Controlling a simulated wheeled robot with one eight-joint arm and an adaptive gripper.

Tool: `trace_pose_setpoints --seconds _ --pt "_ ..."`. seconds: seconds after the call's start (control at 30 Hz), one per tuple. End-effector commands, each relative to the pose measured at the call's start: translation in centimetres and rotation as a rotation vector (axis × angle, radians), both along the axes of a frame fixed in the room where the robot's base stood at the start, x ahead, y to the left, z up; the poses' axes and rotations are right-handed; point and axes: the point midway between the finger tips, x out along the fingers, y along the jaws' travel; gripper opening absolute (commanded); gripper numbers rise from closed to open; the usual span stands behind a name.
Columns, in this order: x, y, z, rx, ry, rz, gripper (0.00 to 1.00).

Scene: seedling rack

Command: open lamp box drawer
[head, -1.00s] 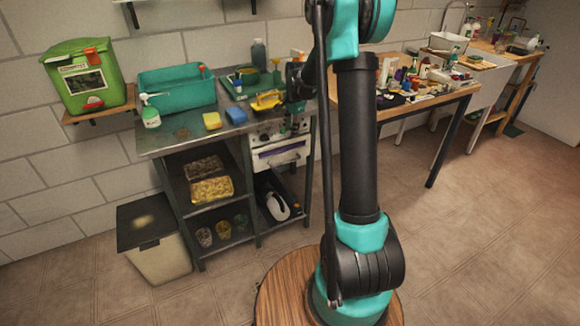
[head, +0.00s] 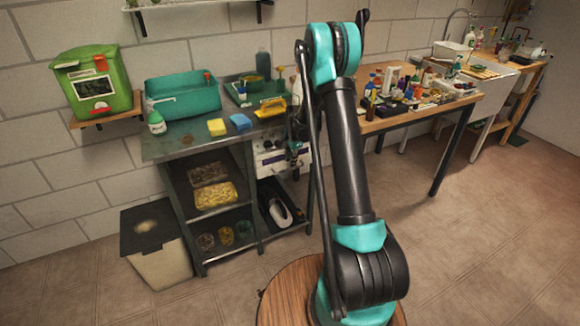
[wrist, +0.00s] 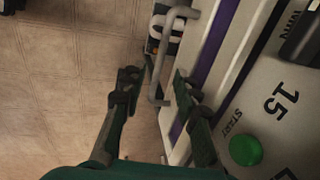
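The lamp box (head: 268,161) is a white unit with a purple stripe and knobs, set under the bench top in the head view. In the wrist view its white panel (wrist: 262,95) shows a green START button and the number 15. A pale bar handle (wrist: 155,85) stands out from the front beside the purple stripe (wrist: 213,50). My gripper (wrist: 155,78) is open, its dark green fingers on either side of the handle's near end. Whether they touch it I cannot tell. In the head view my gripper (head: 296,153) is beside the box front, partly hidden by my arm.
The metal bench (head: 185,143) carries a teal bin (head: 183,97), a spray bottle, sponges and a yellow tool. A lidded bin (head: 157,255) stands left of it. A cluttered wooden table (head: 425,112) is at the right.

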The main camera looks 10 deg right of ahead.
Motion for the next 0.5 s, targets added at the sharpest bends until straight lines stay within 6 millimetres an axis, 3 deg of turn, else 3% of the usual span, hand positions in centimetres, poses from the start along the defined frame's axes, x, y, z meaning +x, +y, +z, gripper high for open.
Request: trace_pose_setpoints --seconds 0.2,0.5 --pt "0.5 0.2 -2.7 0.000 0.000 0.000 0.31" --pt "0.6 0.2 -3.6 0.000 0.000 0.000 0.31"
